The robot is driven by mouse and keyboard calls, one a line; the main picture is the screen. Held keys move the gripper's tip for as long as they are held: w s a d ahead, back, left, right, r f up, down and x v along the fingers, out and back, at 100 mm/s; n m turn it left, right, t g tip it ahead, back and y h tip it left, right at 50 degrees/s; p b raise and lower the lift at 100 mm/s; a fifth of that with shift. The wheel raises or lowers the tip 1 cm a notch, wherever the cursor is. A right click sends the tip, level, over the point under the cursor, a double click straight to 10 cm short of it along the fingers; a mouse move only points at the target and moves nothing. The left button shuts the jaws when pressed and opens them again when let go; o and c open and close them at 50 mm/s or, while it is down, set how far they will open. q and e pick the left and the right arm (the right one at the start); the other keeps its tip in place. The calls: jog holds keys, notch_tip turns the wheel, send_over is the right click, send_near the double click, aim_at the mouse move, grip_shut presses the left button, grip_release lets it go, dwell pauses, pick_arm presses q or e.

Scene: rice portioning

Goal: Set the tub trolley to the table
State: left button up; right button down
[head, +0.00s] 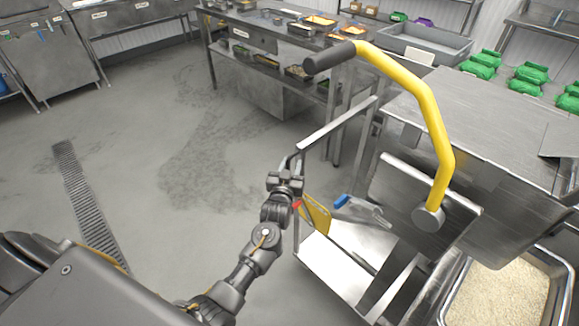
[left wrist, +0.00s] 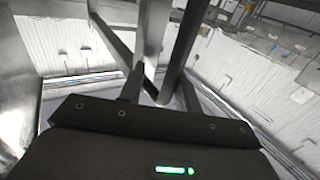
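The tub trolley (head: 318,254) is a steel frame with a low flat deck and a raised push bar (head: 338,124). It stands in front of the steel table (head: 455,115), at an angle to it. My left gripper (head: 285,178) is at the near left end of the push bar. In the left wrist view its two fingers (left wrist: 160,75) stand apart, with metal bars showing between and beyond them; no firm contact shows. A tub of rice (head: 500,295) is at the lower right. My right gripper is not in view.
A yellow curved lever (head: 430,110) with a black grip rises over the trolley. A second steel table (head: 262,35) with food trays stands behind. Green packs (head: 527,78) lie on the right table. The floor (head: 170,140) at left is clear, with a drain grate (head: 82,195).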

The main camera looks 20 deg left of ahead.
pick_arm(q)
jog(key=shift+s+a+f, duration=0.1)
jog(key=shift+s+a, duration=0.1)
jog(key=shift+a, duration=0.05)
jog(key=shift+s, duration=0.2)
jog(key=b+v, duration=0.1)
jog(key=v, duration=0.9)
jog(key=shift+d, duration=0.2)
jog(key=shift+s, duration=0.1)
